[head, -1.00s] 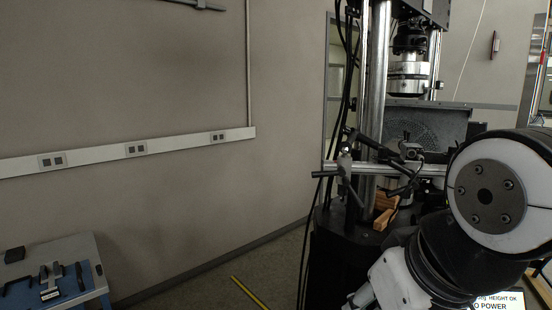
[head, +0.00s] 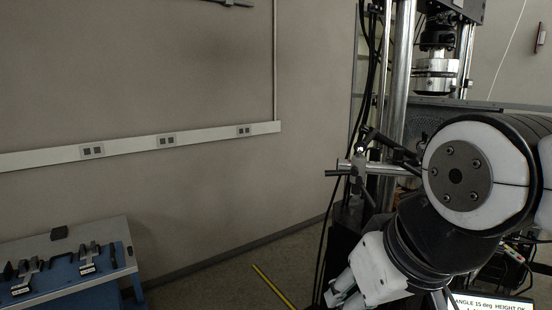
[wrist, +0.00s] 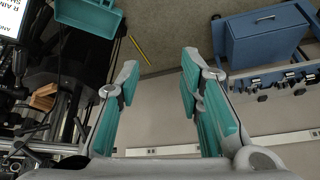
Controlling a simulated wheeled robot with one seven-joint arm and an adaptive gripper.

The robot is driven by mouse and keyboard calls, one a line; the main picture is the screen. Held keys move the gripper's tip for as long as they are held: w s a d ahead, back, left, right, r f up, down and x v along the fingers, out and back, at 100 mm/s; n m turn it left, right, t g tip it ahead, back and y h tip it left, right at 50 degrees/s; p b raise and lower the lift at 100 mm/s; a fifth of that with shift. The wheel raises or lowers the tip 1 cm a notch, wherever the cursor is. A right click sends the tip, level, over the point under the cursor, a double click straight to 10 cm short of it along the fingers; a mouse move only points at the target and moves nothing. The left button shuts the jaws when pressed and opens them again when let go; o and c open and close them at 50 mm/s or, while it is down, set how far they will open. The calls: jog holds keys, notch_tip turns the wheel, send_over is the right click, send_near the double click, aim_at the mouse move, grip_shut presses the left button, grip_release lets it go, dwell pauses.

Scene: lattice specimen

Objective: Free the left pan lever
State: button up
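I cannot pick out the left pan lever for certain. A horizontal metal rod with black clamps and handles (head: 357,172) is fixed beside the testing machine's column in the head view; a lever may be among these parts. Part of this dark clamp hardware seems to show at the lower left of the wrist view. My gripper (wrist: 159,64) is open and empty, its teal-padded fingers apart over bare floor. It is clear of the clamp hardware. In the head view my arm covers much of the machine's lower part.
A blue cabinet (wrist: 265,42) with a grey top carrying several black tools stands at the lower left of the head view. A teal bin (wrist: 88,16) is at the wrist view's top left. Black cables (head: 366,75) hang by the machine column (head: 400,70).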

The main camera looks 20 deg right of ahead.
jog(key=w+f+m+y+b, duration=0.3)
jog(key=w+m+y, duration=0.1)
jog(key=w+m, duration=0.2)
jog(key=m+t+h+b, duration=0.65)
jog(key=m+t, duration=0.55)
jog(key=m, duration=0.7)
send_near(409, 168)
jog(key=w, duration=0.3)
jog(key=w+d+p, duration=0.1)
jog(key=w, duration=0.3)
jog(key=w+p, duration=0.1)
jog(key=w, duration=0.2)
jog(key=shift+w+d+f, duration=0.15)
jog(key=shift+w+d, duration=0.1)
jog(key=shift+w, duration=0.1)
